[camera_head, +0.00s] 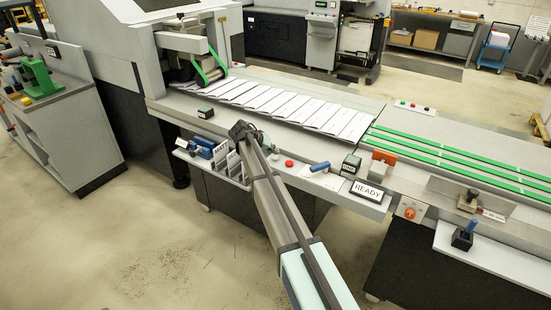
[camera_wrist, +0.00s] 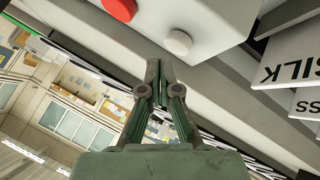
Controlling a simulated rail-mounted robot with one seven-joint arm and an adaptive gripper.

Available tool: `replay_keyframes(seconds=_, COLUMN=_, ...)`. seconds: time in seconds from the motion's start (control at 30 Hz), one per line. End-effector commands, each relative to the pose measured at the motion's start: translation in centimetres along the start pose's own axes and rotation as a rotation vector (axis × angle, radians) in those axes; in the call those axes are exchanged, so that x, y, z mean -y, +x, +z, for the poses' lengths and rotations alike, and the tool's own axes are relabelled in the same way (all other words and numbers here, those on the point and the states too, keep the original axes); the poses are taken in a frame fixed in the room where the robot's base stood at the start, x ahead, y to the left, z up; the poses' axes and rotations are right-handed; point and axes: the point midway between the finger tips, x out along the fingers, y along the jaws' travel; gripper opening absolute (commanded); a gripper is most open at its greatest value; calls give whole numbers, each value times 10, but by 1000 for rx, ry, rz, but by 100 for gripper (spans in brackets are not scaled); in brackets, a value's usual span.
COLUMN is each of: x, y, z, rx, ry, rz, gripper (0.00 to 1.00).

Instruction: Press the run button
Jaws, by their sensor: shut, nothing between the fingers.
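In the wrist view, a round red button (camera_wrist: 119,8) and a round pale grey button (camera_wrist: 178,42) sit on a light grey panel (camera_wrist: 215,18). No label marking either as the run button is legible. My gripper (camera_wrist: 160,68) is shut and empty. Its fingertips appear near the pale grey button in the picture; I cannot tell whether they touch it. In the head view, the red button (camera_head: 289,163) is on the machine's front ledge, right of my arm's end. My fingertips are hard to make out there.
Upright label cards (camera_head: 230,164) stand left of my arm; one reads SILK (camera_wrist: 295,55) in the wrist view. Folded sheets (camera_head: 290,106) lie on the conveyor behind.

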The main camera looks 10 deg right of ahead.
Motion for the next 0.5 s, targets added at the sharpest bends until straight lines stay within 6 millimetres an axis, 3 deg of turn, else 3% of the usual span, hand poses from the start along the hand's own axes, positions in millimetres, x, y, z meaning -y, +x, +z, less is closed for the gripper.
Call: replay_keyframes(seconds=0.5, x=4, y=6, z=4, rx=0, ry=0, rz=0, gripper=0)
